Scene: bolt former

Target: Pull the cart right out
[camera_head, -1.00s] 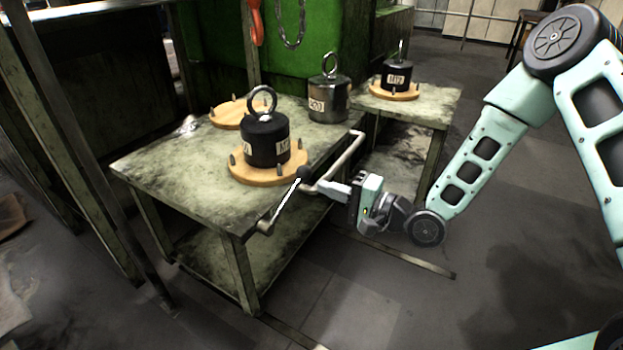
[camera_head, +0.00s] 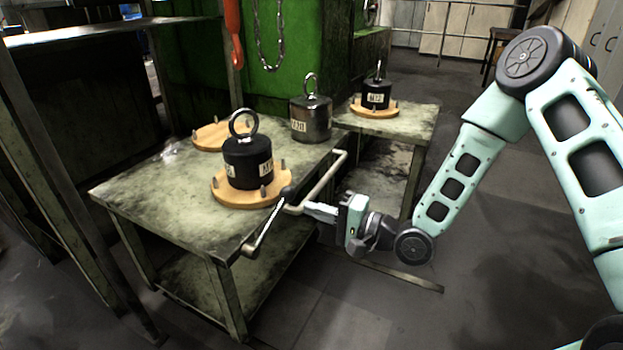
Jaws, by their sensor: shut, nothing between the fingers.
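The cart (camera_head: 150,195) is a worn, grey-green metal table with a lower shelf. It stands left of centre, in front of a green machine. A pale bent handle bar (camera_head: 323,180) runs along its right side, with a dark knob and a lever (camera_head: 265,225) near its front corner. My gripper (camera_head: 308,208) is shut at the handle's outer side, its fingertips close to the bar. I cannot tell whether they touch it. The cart carries a black weight (camera_head: 247,160) on a wooden disc, a steel weight (camera_head: 311,122), and a second wooden disc (camera_head: 213,133).
A second table (camera_head: 420,118) behind holds another black weight (camera_head: 376,95) on a disc. The green machine (camera_head: 310,50) is behind the cart. A metal frame (camera_head: 45,170) stands close on the left. Floor (camera_head: 480,270) is open to the right.

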